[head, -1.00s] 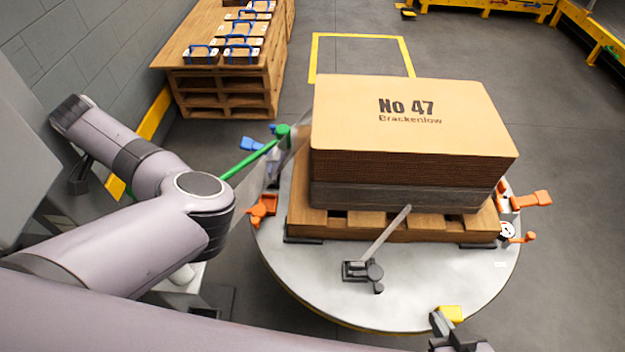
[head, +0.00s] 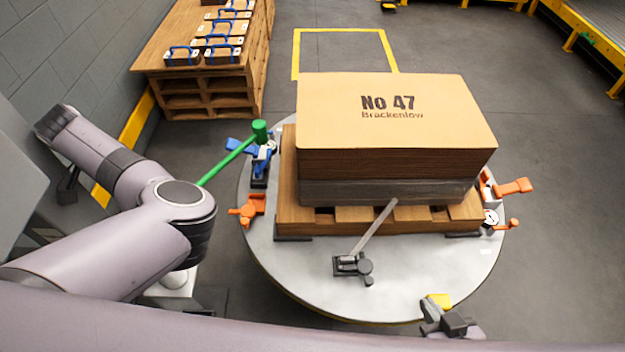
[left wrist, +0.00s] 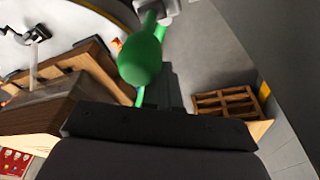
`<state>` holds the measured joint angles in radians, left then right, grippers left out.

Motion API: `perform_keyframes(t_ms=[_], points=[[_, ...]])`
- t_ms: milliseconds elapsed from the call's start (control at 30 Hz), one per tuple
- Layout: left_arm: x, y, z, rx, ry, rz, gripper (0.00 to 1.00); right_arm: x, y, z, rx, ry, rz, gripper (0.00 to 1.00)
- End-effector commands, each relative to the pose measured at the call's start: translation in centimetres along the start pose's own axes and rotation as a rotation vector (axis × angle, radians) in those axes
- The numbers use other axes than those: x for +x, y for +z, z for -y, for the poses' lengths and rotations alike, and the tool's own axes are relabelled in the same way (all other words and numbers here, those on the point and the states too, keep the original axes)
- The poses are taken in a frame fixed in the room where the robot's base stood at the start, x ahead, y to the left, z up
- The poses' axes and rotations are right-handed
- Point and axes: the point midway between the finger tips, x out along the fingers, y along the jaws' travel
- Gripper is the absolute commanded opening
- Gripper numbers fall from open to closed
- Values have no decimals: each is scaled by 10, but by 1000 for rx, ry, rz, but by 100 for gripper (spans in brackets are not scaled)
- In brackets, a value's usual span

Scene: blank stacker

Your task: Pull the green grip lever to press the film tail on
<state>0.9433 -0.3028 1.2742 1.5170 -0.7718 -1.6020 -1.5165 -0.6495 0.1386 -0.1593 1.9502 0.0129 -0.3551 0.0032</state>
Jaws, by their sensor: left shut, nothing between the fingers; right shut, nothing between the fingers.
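The green grip lever (head: 228,160) slants up from behind my left arm to a round green knob at the turntable's left edge. Its knob (left wrist: 145,60) is large in the left wrist view, just in front of my left gripper (left wrist: 172,88). That gripper looks shut; I cannot tell whether it touches the lever. My left arm hides the lever's lower end in the head view, and the left gripper does not show there. My right gripper (head: 450,325) is shut at the front edge of the turntable, by a yellow block (head: 438,300). No loose film tail is clearly visible.
A wrapped cardboard stack (head: 395,115) stands on a wooden pallet (head: 350,225) on the round turntable (head: 310,275). Blue (head: 262,165) and orange (head: 248,210) fittings sit at its left edge. A grey rod (head: 375,228) leans at the front. Floor is clear at right.

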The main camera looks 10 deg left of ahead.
Motion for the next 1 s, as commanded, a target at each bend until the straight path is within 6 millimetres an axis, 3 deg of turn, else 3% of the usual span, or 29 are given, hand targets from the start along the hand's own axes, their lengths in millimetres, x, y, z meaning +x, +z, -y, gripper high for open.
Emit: perform_keyframes(t_ms=[600,1000], points=[[5,-37,22,1,-2,0,0,3,5,0,0,-1,0,0],[5,-42,25,0,-1,0,0,4,5,0,0,-1,0,0]])
